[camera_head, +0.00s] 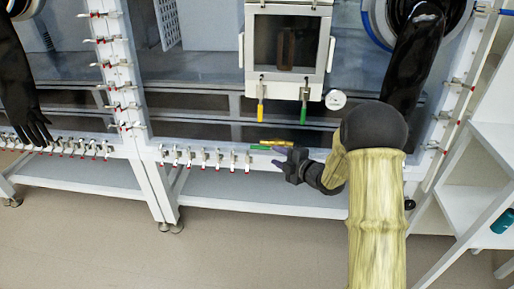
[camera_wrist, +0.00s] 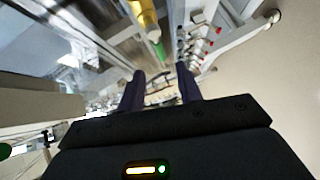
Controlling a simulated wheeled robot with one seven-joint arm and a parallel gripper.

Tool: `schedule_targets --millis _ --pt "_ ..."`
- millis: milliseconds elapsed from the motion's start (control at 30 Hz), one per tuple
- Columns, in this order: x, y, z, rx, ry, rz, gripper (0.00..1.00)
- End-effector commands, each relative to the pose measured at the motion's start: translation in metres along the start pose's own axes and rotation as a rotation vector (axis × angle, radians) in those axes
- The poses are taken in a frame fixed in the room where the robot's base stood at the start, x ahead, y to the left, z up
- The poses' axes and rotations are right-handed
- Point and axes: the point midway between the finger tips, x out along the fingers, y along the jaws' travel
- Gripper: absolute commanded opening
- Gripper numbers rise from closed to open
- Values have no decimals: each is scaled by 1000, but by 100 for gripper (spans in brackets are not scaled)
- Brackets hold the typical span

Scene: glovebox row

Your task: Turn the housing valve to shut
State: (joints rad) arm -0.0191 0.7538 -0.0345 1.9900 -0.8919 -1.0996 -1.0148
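A yellow valve body or handle (camera_head: 277,142) with a green part (camera_head: 260,147) lies sideways on the lower front rail; which one is the housing valve is not marked. In the wrist view a yellow piece (camera_wrist: 143,14) with a green end (camera_wrist: 157,46) shows at the top, ahead of the fingers. My gripper (camera_head: 278,158) is just below the sideways yellow and green piece. In the wrist view my gripper (camera_wrist: 160,84) has its two dark fingers apart with nothing held between them. Contact with the valve cannot be made out.
A white transfer box (camera_head: 287,80) hangs above, with a yellow handle (camera_head: 261,109) and a green handle (camera_head: 303,112) pointing down. A round gauge (camera_head: 335,99) is beside it. Red-tipped clamps (camera_head: 205,158) line the rail to the left. A black glove (camera_head: 412,60) hangs right.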

Motion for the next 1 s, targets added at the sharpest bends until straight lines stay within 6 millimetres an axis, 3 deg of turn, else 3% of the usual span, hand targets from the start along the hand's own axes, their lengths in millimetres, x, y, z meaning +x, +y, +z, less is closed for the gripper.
schedule_targets --millis 600,1000 --pt "104 -1 1 0 0 0 35" --pt "116 0 0 1 -1 -1 35"
